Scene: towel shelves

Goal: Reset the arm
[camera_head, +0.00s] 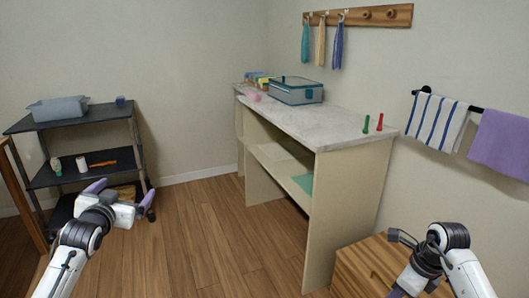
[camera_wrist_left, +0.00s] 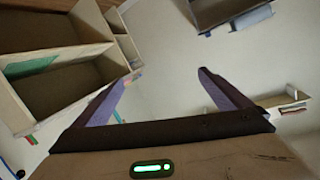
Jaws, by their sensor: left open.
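My left gripper (camera_head: 122,191) is at the lower left of the head view, in front of the dark shelf rack. Its two purple fingers are spread apart. In the left wrist view the open fingers (camera_wrist_left: 169,74) have only empty space between them. My right arm (camera_head: 450,245) shows at the lower right of the head view, bent over a wooden cabinet.
A dark shelf rack (camera_head: 75,122) with a grey bin (camera_head: 60,108) stands at the left. A marble-topped counter (camera_head: 345,127) bears a blue-grey case (camera_head: 297,92). A wooden cabinet (camera_head: 350,264) stands at the lower right. Striped (camera_head: 438,120) and purple (camera_head: 503,145) towels hang at right. The middle floor is clear.

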